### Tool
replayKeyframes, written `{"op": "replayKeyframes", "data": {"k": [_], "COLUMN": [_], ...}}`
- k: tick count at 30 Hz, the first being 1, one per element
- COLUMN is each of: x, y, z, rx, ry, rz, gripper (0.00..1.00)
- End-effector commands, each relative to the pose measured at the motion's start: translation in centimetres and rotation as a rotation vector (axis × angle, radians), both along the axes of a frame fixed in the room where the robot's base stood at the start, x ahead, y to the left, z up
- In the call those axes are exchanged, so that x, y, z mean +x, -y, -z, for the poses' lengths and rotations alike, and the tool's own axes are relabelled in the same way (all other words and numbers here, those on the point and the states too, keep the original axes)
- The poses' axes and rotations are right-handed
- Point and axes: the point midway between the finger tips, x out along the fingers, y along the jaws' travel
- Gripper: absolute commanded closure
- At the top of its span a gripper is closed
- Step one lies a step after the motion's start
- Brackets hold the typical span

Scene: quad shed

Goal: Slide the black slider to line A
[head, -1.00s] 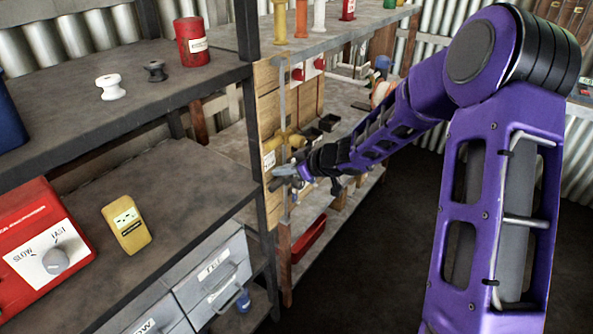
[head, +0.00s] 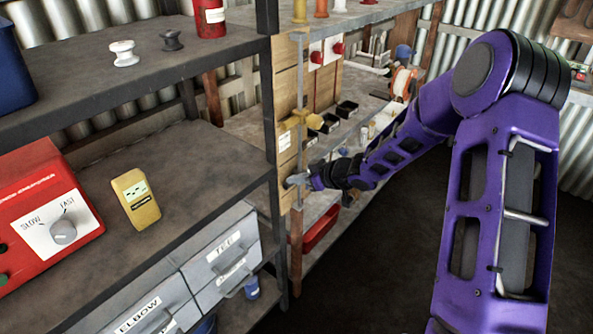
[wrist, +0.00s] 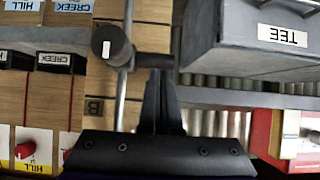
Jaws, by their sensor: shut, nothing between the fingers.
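The black slider (wrist: 103,43), a dark round knob with a white mark, sits on a thin upright metal rod (wrist: 122,95) in front of a wooden board. The wrist view is upside down. A letter B label (wrist: 95,107) is on the board, higher up in the room than the slider. Line A is not readable in either view. My gripper (wrist: 160,75) is shut and empty, its fingertips close beside the slider; I cannot tell whether they touch.
Grey drawers (head: 223,258) and a dark shelf post (head: 271,130) stand left of my gripper. Red knobs (wrist: 25,150) are beside the board. Open floor (head: 385,240) lies below my arm.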

Motion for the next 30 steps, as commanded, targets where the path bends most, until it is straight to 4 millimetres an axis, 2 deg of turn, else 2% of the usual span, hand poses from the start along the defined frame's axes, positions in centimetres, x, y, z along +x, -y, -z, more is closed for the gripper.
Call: {"op": "replayKeyframes", "data": {"k": [1,3,6,9,22,30], "x": [-0.1,-0.1,-0.1,-0.1,-0.1,-0.1], "y": [0.0,0.0,0.0,0.0,0.0,-0.9], "z": [2.6,4.2,5.6,6.3,6.1,4.3], "rx": [-0.002,-0.002,-0.002,-0.003,-0.002,-0.003], "ry": [-0.009,-0.008,-0.006,-0.005,-0.004,-0.003], "rz": [0.0,0.001,0.001,0.0,0.0,-0.001], "gripper": [1.0,1.0,1.0,1.0,1.0,1.0]}}
